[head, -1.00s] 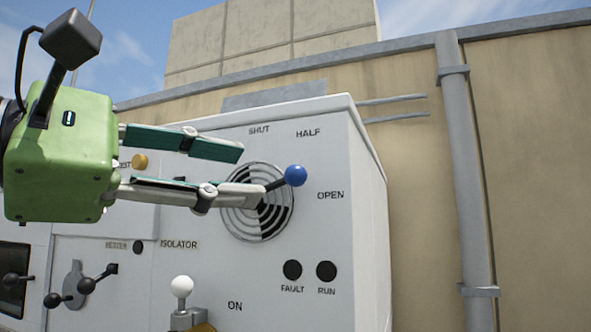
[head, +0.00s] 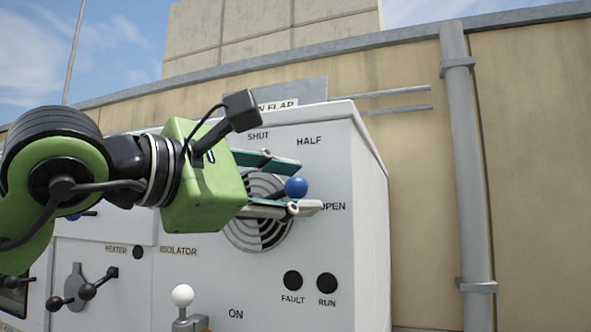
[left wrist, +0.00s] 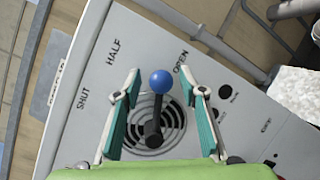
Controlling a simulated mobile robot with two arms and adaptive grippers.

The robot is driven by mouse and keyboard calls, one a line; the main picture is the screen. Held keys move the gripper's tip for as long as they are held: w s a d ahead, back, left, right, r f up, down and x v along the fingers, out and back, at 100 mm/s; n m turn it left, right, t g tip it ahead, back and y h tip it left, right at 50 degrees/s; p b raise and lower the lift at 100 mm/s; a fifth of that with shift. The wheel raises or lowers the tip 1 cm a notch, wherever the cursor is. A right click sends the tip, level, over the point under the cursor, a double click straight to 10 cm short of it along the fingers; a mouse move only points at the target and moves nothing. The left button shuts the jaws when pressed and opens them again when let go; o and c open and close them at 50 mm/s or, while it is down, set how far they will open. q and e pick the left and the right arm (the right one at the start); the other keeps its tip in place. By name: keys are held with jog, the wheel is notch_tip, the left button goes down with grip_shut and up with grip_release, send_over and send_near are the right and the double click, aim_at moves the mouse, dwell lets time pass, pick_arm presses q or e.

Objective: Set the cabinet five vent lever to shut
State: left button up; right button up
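The vent lever is a black arm with a blue ball knob (head: 296,187) on a round grille (head: 257,228) on the white cabinet (head: 345,240). SHUT, HALF and OPEN are marked around it. The lever points between HALF and OPEN, nearer OPEN. My left gripper (head: 296,188) is open, one finger above and one below the knob. In the left wrist view the blue knob (left wrist: 161,82) stands between the spread fingers (left wrist: 162,98), with a gap on each side. My right gripper is not in view.
A white-knobbed lever (head: 182,297) stands below the grille, near ON. FAULT (head: 293,281) and RUN (head: 327,283) lamps sit at lower right. A grey pipe (head: 466,180) runs up the wall at right.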

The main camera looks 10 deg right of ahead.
pick_arm(q)
jog(key=shift+w+d, duration=0.2)
jog(key=shift+d, duration=0.15)
grip_shut()
jog(key=shift+a, duration=0.1)
